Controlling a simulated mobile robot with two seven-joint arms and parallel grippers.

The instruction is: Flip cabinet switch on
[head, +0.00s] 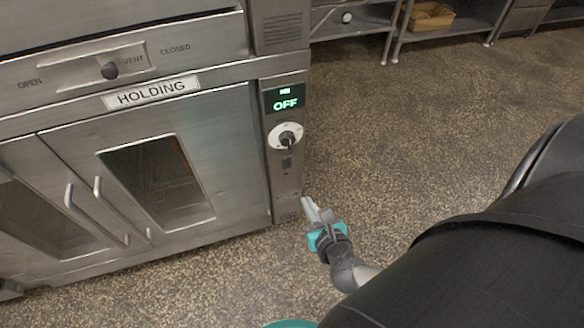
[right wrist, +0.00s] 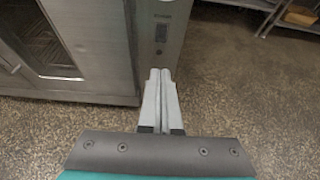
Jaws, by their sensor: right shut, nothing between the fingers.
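The steel holding cabinet (head: 238,150) stands at the left in the head view, with its glass doors closed. On its right control strip is a lit display (head: 285,99) reading OFF. Below it is a round white dial with a black knob (head: 287,141), and under that a small dark switch (head: 287,163). My right gripper (head: 308,203) is shut and empty, near the bottom of the strip, below the switch. In the right wrist view the gripper (right wrist: 160,72) points at the lower part of the strip, where a small dark switch (right wrist: 161,32) shows. My left gripper is out of view.
A vent slider (head: 110,70) sits on the upper cabinet panel. Two door handles (head: 97,190) stick out at the left. Steel shelves (head: 450,25) stand at the back, one holding a wooden crate (head: 432,16). The speckled floor (head: 420,120) to the right is clear.

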